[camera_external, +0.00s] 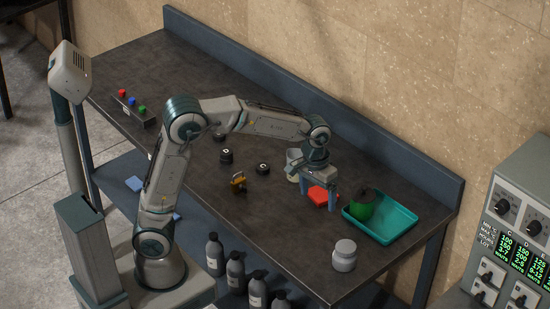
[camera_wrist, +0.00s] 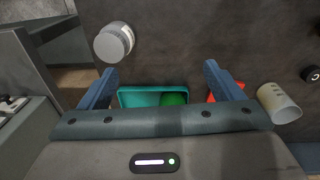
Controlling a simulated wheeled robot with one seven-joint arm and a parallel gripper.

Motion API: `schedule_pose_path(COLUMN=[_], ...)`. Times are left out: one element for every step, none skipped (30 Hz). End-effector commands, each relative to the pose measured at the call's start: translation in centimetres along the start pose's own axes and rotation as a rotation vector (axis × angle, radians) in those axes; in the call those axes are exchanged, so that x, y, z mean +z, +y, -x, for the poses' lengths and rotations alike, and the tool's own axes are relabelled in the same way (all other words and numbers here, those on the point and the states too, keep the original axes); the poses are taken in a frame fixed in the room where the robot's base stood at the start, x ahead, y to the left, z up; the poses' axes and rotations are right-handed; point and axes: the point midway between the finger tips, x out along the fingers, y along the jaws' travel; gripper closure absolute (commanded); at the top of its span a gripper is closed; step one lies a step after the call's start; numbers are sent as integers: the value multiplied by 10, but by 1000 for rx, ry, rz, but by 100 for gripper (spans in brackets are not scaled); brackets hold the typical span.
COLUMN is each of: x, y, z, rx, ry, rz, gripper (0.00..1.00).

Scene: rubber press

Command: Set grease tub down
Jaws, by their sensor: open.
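A pale grey lidded jar (camera_external: 344,255), which looks like the grease tub, stands upright on the dark bench (camera_external: 250,215) near its front right edge. It also shows at the upper left of the wrist view (camera_wrist: 114,42). My gripper (camera_external: 318,204) is open above the bench, behind and left of the jar and apart from it. In the wrist view nothing is between the spread fingers (camera_wrist: 160,70).
A teal tray (camera_external: 401,233) with a green, dark-topped object (camera_external: 361,208) lies right of my gripper. A red block (camera_external: 318,194) lies by the fingers, with a pale cup (camera_external: 293,164) behind. A brass padlock-like piece (camera_external: 238,183) sits left. Bench left of the jar is clear.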

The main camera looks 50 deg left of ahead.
Motion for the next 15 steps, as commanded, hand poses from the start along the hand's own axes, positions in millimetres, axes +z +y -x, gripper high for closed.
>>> schedule_pose_path(x=[8,14,22,29,36,45,53,61,72,81,90,102,111,120,131], y=[-25,-37,-53,-65,-76,-90,-101,-111,-124,-133,-141,-153,-160,-167,-175], z=[11,16,22,25,29,33,36,38,40,41,42,42,42,41,40], rx=[18,25,32,35,39,42,43,42,39,37,32,25,17,9,-2], ry=[15,23,35,44,56,70,82,94,111,123,135,154,167,178,193], rz=[12,12,11,10,9,8,6,5,2,0,-2,-5,-7,-10,-12], gripper=[13,13,13,13,13,13,13,13,13,13,13,13,13,13,13])
